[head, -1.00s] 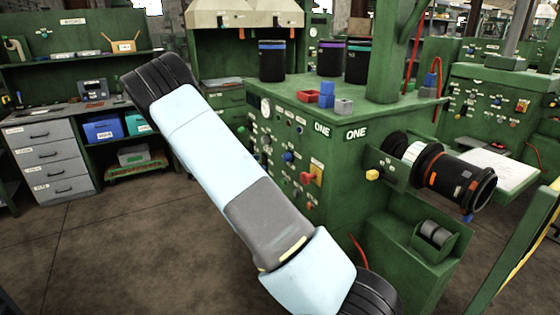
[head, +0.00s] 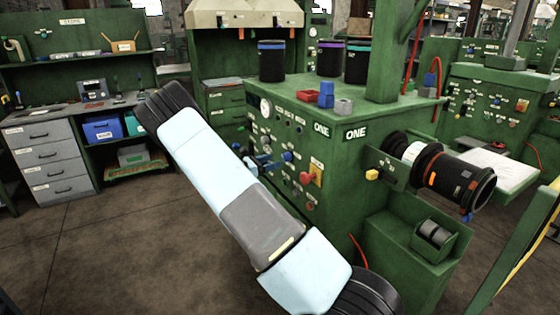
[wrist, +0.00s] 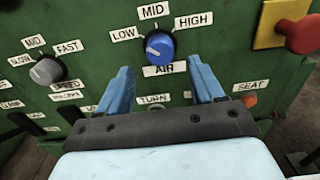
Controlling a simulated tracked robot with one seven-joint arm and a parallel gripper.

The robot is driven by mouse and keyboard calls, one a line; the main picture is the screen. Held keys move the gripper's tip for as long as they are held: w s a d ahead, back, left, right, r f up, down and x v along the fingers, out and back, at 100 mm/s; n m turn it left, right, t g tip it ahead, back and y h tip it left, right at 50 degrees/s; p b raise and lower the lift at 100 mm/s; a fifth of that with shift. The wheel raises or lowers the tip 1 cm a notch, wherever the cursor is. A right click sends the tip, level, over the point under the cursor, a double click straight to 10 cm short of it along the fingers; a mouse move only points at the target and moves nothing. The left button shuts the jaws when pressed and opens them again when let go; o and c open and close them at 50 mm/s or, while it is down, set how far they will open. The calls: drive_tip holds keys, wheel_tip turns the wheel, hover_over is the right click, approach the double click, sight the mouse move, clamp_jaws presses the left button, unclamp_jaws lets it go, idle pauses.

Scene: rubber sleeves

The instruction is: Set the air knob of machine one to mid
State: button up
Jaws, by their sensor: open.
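Machine one (head: 345,165) is the green machine with "ONE" labels. Its blue air knob (wrist: 159,46) sits on the front panel under LOW, MID and HIGH labels, with AIR below. A white mark shows on the left part of the knob's face, toward the LOW side. The knob looks like the blue one (head: 288,156) in the head view. My gripper (wrist: 162,82) is open and empty, its blue fingers below and to either side of the knob, apart from it. In the head view my gripper (head: 262,164) is just left of that knob, partly behind my arm.
A grey speed knob (wrist: 46,70) is to the left. A red knob on a yellow plate (wrist: 285,28) is at upper right, and a SEAT control (wrist: 250,100) at lower right.

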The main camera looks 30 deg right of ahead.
sight(283, 159)
drive_tip(key=shift+w+d, duration=0.1)
drive_tip(key=shift+d, duration=2.25)
drive_tip(key=shift+c, duration=0.3)
drive_tip(key=c, duration=1)
drive_tip(key=shift+m, duration=0.4)
drive_tip(key=m, duration=0.4)
drive_tip(key=shift+m, duration=2.5)
drive_tip(key=shift+a, duration=0.1)
drive_tip(key=shift+f, duration=0.1)
